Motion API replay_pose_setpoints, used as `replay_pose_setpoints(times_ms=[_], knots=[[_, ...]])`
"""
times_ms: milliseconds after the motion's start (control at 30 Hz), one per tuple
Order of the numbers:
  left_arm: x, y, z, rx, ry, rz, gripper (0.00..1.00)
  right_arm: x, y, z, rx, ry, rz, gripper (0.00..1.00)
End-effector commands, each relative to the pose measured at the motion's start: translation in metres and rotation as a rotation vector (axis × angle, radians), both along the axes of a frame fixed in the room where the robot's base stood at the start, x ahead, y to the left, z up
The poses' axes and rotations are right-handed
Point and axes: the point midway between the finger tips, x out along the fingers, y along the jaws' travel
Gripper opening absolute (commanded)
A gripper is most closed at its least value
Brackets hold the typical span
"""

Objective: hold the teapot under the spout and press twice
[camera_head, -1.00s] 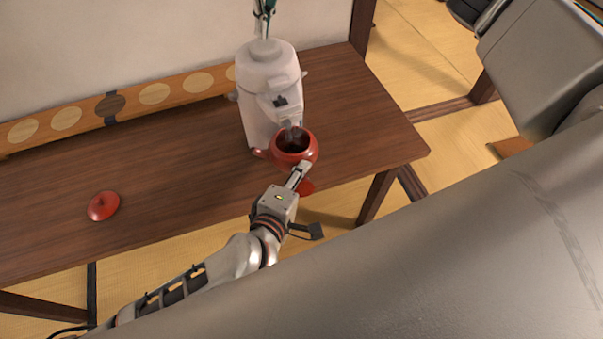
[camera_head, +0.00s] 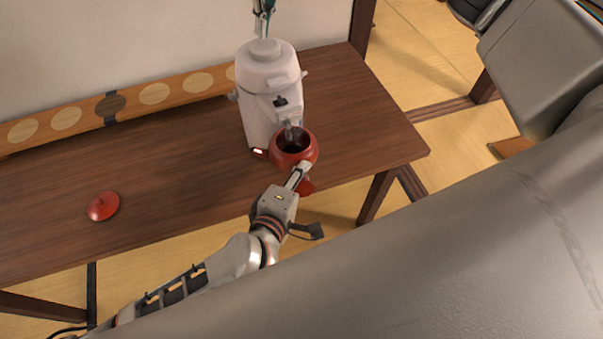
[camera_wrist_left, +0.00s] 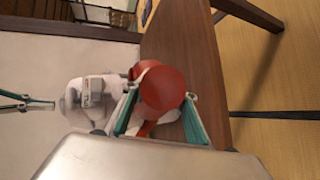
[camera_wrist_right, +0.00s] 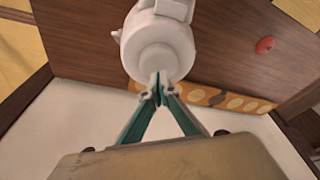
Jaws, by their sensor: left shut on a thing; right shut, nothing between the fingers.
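A red teapot (camera_head: 309,158), without its lid, is at the front of a white dispenser (camera_head: 258,95). Its open mouth is under the dispenser's spout (camera_head: 292,130). My left gripper (camera_head: 301,170) is shut on the teapot's handle; the left wrist view shows its fingers around a red round part (camera_wrist_left: 162,88). Whether the teapot touches the table is unclear. My right gripper (camera_wrist_right: 158,94) is shut and empty, pointing down at the round top knob (camera_wrist_right: 156,62) of the dispenser. It seems at or just above the knob; contact cannot be told.
The red lid (camera_head: 103,206) lies on the brown table (camera_head: 180,165) at the left. A wooden board with round spots (camera_head: 66,118) lies along the wall. The table between lid and dispenser is clear.

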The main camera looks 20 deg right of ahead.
Motion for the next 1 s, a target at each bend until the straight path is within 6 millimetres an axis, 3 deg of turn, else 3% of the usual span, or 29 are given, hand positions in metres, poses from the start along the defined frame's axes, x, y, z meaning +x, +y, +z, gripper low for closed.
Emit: replay_pose_setpoints(times_ms=[600, 1000], knots=[[0.0, -0.001, 0.002, -0.002, -0.005, -0.002, 0.0, 0.001, 0.0, 0.052, 0.0, -0.002, -0.001, 0.0], [0.0, -0.001, 0.002, -0.002, -0.005, -0.002, 0.0, 0.0, 0.0, 0.057, 0.0, 0.0, 0.0, 0.0]])
